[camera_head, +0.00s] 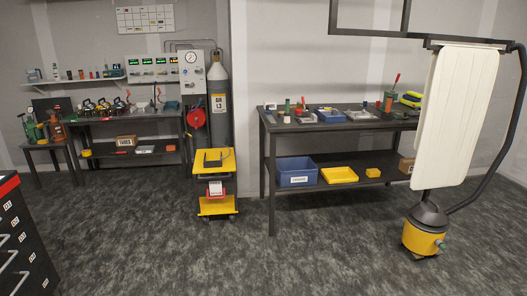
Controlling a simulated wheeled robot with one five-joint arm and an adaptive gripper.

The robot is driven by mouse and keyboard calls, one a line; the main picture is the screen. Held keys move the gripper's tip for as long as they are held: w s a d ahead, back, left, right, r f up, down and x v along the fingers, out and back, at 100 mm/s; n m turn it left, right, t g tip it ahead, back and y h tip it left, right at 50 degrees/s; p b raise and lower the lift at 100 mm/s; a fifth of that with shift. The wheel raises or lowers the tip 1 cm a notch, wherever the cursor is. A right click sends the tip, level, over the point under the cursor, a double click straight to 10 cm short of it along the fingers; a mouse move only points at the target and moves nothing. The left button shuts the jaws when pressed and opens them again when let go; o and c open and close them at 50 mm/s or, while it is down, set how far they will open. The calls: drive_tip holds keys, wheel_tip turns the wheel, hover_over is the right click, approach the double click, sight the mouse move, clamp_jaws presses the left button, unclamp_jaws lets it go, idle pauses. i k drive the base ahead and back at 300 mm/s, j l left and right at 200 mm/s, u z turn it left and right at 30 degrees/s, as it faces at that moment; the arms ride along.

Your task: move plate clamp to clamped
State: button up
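No part of my gripper can be made out in this view. I cannot tell for certain which item is the plate clamp. Another small red-topped item (301,105) stands further left by a green cylinder. All are too small to tell whether a clamp is open or closed.
A yellow cart (216,207) stands left of the bench. A white panel (455,115) and a yellow, black-topped unit (424,237) stand at right, partly blocking the bench. A dark drawer cabinet (22,240) is at lower left. The grey floor between is clear.

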sight(305, 110)
drive_tip(key=i, duration=3.55)
drive_tip(key=i+l+u, duration=0.1)
drive_tip(key=i, duration=0.35)
drive_tip(key=i+l+u, duration=0.1)
drive_tip(key=i, duration=0.3)
drive_tip(key=i+l+u, duration=0.1)
drive_tip(key=i+l, duration=0.15)
drive_tip(key=i, duration=0.2)
